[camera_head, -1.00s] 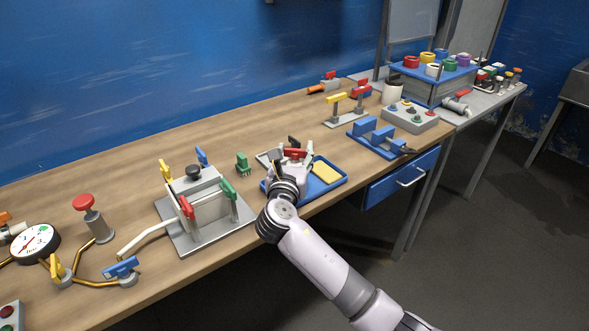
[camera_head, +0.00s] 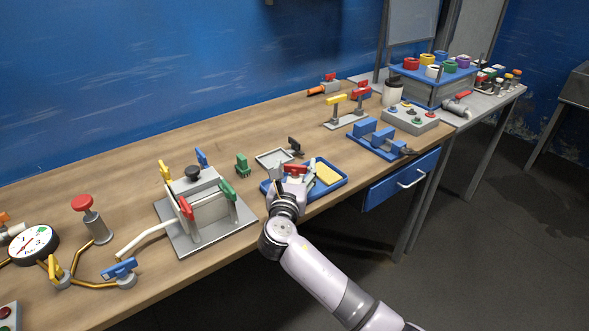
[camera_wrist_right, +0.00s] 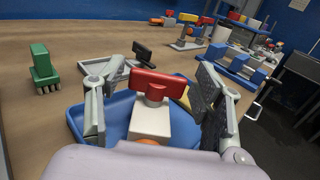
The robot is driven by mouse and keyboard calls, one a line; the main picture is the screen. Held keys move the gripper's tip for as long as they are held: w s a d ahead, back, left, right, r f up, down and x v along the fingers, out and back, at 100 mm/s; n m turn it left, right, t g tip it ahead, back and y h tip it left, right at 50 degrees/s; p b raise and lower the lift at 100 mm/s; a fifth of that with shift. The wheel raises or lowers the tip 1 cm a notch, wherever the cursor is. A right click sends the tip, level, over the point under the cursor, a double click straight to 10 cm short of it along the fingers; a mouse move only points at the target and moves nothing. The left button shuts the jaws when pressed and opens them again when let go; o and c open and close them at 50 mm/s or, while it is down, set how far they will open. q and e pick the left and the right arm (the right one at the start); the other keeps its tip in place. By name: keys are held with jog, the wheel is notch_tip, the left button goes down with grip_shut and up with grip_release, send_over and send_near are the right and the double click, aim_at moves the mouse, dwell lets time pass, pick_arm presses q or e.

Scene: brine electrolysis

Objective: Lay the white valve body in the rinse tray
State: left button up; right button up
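The white valve body (camera_wrist_right: 150,122) has a red handle (camera_wrist_right: 157,83) and a bit of orange at its near end. It lies at the left part of the blue rinse tray (camera_wrist_right: 183,138), which also shows in the head view (camera_head: 335,190). My right gripper (camera_wrist_right: 152,100) is open around the valve body, with a gap between it and each finger. In the head view the right gripper (camera_head: 290,185) is over the tray's left part and hides most of the white body. The near end of the valve body is partly hidden by my wrist. My left gripper is not in view.
A yellow sponge-like block (camera_head: 327,173) is in the tray's right part. A shallow grey tray (camera_head: 273,159), a black-handled part (camera_head: 295,144) and a green piece (camera_head: 242,164) are behind. A lever stand (camera_head: 205,230) is at left, a blue fixture (camera_head: 378,138) at right.

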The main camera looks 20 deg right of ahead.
jog(key=shift+o, duration=0.5)
jog(key=shift+r, duration=0.25)
jog(key=v, duration=1.2)
